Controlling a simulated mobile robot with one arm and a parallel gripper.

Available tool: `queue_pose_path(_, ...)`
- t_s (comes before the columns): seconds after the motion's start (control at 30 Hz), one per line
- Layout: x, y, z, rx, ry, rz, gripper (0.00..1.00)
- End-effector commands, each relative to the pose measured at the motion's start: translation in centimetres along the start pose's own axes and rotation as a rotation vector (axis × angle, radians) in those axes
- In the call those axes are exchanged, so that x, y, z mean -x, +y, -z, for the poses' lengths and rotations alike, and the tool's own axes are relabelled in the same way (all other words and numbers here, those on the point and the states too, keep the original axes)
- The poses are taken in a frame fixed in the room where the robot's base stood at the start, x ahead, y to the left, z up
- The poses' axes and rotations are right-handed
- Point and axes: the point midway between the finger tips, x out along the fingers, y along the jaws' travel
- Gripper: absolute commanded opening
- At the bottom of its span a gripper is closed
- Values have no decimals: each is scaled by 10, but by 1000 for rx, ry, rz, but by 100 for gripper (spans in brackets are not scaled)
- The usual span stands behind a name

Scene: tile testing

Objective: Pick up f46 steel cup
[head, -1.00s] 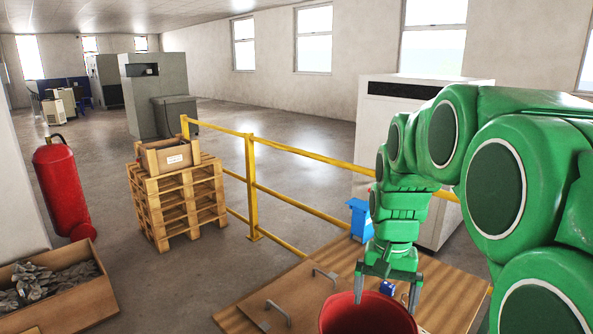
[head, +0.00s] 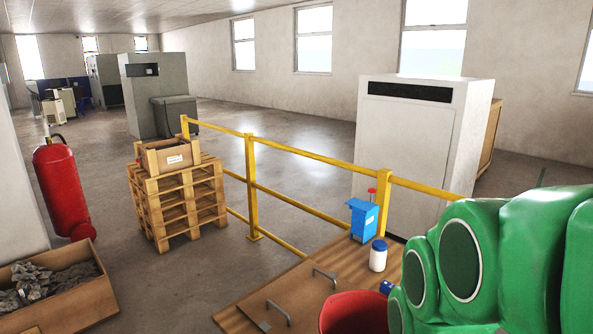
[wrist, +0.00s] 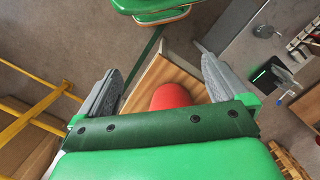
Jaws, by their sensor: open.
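I cannot make out a steel cup in either view; part of the wooden table (head: 290,283) is hidden behind my green arm in the head view. My gripper (wrist: 158,62) shows only in the wrist view. Its two grey fingers are spread wide with nothing between them. A red bucket (head: 352,314) stands at the bottom of the head view, partly cut off. A red rounded thing (wrist: 171,96), probably this bucket, appears beyond the fingers over a wooden surface in the wrist view.
On the table are a white jar with a blue lid (head: 378,256), a blue box with a red knob (head: 362,219) and flat boards with metal handles. A yellow railing (head: 251,188) runs behind. A pallet stack (head: 177,203), fire extinguisher (head: 64,187) and rubble crate (head: 75,298) stand left.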

Motion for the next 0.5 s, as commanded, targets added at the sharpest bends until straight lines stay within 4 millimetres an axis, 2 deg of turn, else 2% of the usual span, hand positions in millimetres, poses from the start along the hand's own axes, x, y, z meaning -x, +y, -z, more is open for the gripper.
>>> queue_pose_path(0.1, -7, 0, -13, 15, -5, -1, 100)
queue_pose_path(0.2, -8, 0, -18, 21, -5, -1, 100)
queue_pose_path(0.27, -9, 0, -18, 23, -5, -1, 100)
queue_pose_path(0.33, -9, 0, -18, 23, -5, -1, 96)
queue_pose_path(0.5, -9, 0, -18, 22, -6, -1, 96)
